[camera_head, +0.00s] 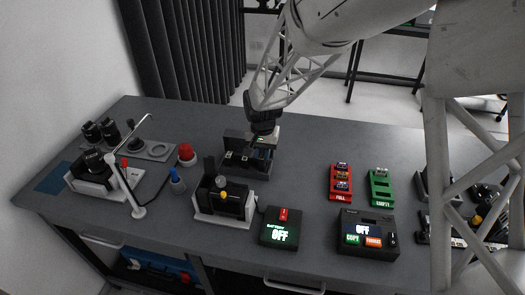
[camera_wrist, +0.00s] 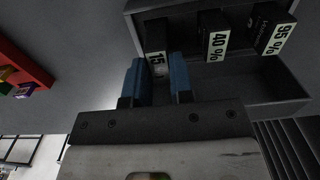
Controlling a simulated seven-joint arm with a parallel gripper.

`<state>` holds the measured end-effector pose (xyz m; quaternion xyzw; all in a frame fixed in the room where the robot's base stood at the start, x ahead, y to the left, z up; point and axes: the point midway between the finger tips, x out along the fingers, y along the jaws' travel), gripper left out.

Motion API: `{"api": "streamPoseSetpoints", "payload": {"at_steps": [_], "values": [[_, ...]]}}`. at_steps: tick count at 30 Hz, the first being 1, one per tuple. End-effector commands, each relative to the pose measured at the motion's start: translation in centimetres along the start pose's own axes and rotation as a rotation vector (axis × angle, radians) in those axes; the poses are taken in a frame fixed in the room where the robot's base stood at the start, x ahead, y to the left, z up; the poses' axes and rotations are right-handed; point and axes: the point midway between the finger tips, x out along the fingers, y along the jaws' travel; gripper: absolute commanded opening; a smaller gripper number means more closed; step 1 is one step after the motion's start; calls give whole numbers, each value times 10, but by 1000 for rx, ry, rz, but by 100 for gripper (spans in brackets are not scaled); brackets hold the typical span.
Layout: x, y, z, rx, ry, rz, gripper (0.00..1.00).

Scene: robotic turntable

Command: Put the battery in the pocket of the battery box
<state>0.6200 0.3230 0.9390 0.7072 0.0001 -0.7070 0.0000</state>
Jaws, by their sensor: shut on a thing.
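My gripper (camera_wrist: 160,68) has blue fingers and is shut on the battery labelled 15 (camera_wrist: 157,42), a dark block with a pale label. This battery stands in line with the batteries labelled 40 % (camera_wrist: 216,36) and 95 % (camera_wrist: 273,30) in a dark open box (camera_wrist: 245,95). In the head view my gripper (camera_head: 264,149) is low over the right part of a dark box (camera_head: 238,166) near the table's middle. The arm end partly hides that box's contents. I cannot tell whether the battery is lifted clear of the box floor.
In front stand a white-based device (camera_head: 222,216) with a yellow knob and a panel reading BATTERY OFF (camera_head: 280,236). Red (camera_head: 341,192) and green (camera_head: 381,197) trays and another OFF panel (camera_head: 368,240) stand to the right. Table between box and red tray is clear.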

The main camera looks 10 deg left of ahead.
Motion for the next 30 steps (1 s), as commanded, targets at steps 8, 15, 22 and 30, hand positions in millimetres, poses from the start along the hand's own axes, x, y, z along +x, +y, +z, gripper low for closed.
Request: {"api": "streamPoseSetpoints", "payload": {"at_steps": [8, 15, 22, 30], "values": [[5, 0, 0, 0, 0, 0, 0], [9, 0, 0, 0, -1, 0, 0], [13, 0, 0, 0, 0, 0, 0], [15, 0, 0, 0, 0, 0, 44]]}}
